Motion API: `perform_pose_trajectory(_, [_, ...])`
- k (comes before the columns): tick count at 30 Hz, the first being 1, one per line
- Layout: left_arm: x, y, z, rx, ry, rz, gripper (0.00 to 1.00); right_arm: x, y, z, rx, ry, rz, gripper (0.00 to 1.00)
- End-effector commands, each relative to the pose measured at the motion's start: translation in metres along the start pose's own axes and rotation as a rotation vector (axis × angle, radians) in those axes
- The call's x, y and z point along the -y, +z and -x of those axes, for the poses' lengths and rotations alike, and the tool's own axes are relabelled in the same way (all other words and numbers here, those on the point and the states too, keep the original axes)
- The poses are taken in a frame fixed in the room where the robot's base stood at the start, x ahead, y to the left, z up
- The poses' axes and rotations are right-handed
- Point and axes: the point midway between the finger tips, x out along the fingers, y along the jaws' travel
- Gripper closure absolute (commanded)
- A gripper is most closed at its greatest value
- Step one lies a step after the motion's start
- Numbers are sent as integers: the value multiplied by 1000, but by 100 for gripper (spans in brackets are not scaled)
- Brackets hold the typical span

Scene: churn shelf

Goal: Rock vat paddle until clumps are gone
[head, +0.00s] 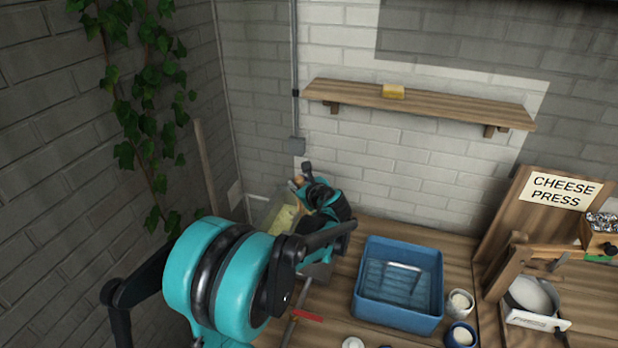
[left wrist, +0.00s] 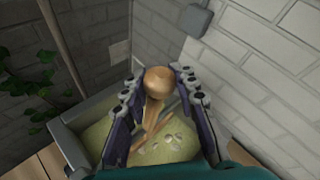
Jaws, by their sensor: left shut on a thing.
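The vat (head: 256,212) stands at the back left of the bench, in the corner by the walls, mostly hidden behind my left arm. In the left wrist view the vat (left wrist: 75,150) holds a yellowish-green mass with several pale clumps (left wrist: 172,145) on it. The wooden paddle (left wrist: 157,84) has a round knob on top and its shaft runs down into the vat. My left gripper (left wrist: 158,88) is shut on the paddle just around the knob. In the head view the left gripper (head: 300,184) is partly hidden by its own wrist. My right gripper is not in view.
A blue tub (head: 430,290) stands right of the vat, with two small cups (head: 459,302) beside it. A cheese press (head: 515,262) with a sign is at the right. Ivy (head: 150,100) hangs at the left.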

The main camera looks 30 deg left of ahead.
Motion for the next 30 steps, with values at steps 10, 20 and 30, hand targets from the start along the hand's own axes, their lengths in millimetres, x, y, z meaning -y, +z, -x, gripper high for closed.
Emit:
perform_pose_trajectory(10, [-21, 13, -22, -141, -1, 143, 100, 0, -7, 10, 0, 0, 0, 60])
perform_pose_trajectory(20, [-34, 16, -34, -140, 2, 140, 100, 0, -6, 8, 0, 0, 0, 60])
perform_pose_trajectory(30, [-38, 16, -36, -140, 4, 139, 100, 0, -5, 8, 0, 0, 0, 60])
